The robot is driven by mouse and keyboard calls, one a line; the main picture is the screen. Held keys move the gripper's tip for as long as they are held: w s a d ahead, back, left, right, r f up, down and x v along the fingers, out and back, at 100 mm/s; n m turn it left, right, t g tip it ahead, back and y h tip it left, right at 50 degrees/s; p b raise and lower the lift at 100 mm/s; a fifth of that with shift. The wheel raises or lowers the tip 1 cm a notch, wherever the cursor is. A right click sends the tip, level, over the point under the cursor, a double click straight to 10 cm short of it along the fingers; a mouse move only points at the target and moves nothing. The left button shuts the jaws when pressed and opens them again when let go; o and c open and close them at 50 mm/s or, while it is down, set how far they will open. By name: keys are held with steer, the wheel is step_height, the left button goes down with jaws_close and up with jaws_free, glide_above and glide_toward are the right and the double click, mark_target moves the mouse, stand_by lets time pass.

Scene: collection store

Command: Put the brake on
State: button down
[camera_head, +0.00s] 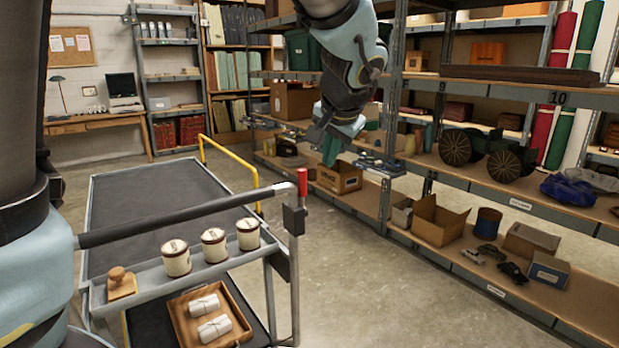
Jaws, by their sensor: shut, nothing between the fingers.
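A grey trolley (150,200) stands at the left, with a dark push bar (190,219) across its near end. A lever with a red grip (303,182) stands upright at the right end of the bar, above a black housing (293,218); it looks like the brake lever. My gripper (331,155) hangs from the arm at upper centre, pointing down, beyond and to the right of the red grip. It is shut and empty, and apart from the lever. The trolley's wheels cannot be made out.
Several white canisters (214,245) and a wooden stamp (121,283) stand on the trolley's near shelf, above a wooden tray (210,318) with rolled bundles. Loaded racks (470,180) line the right, with cardboard boxes (437,221) low down. Floor (370,290) right of the trolley is clear.

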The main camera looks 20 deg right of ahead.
steer(key=p, duration=0.3)
glide_toward(302, 192)
steer(key=w+d+f, duration=0.2)
steer(key=d+f, duration=0.1)
steer(key=shift+w+a, duration=0.15)
steer(key=shift+w, duration=0.35)
steer(key=shift+w+r, duration=0.1)
steer(key=shift+w, duration=0.05)
